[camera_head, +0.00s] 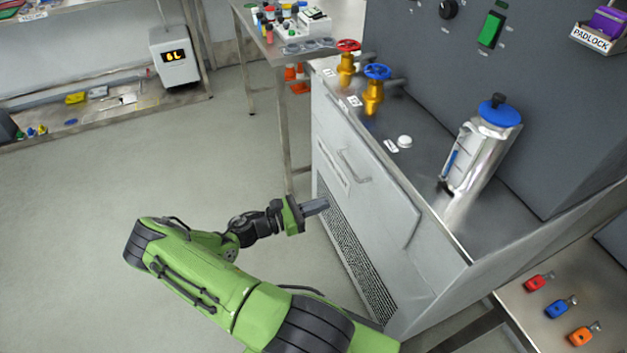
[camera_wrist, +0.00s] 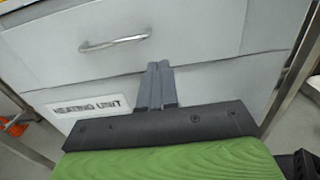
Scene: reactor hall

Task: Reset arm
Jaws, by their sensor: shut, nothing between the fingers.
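My green arm reaches from the bottom of the head view toward the grey cabinet front (camera_head: 358,178). My gripper (camera_head: 324,204) is shut and empty, in front of the cabinet, below the drawer handle (camera_head: 353,166). In the wrist view my gripper's fingers (camera_wrist: 158,72) are together and point at the drawer front. The handle also shows there (camera_wrist: 114,42), ahead and to the left of the fingertips. I cannot tell whether the fingertips touch the panel.
On the cabinet top are a red valve (camera_head: 347,58), a blue valve (camera_head: 375,90) and a metal canister with a blue lid (camera_head: 483,150). Padlocks (camera_head: 557,308) lie on a side table at right. Orange cones (camera_head: 296,78) stand behind. The floor (camera_head: 80,220) at left is clear.

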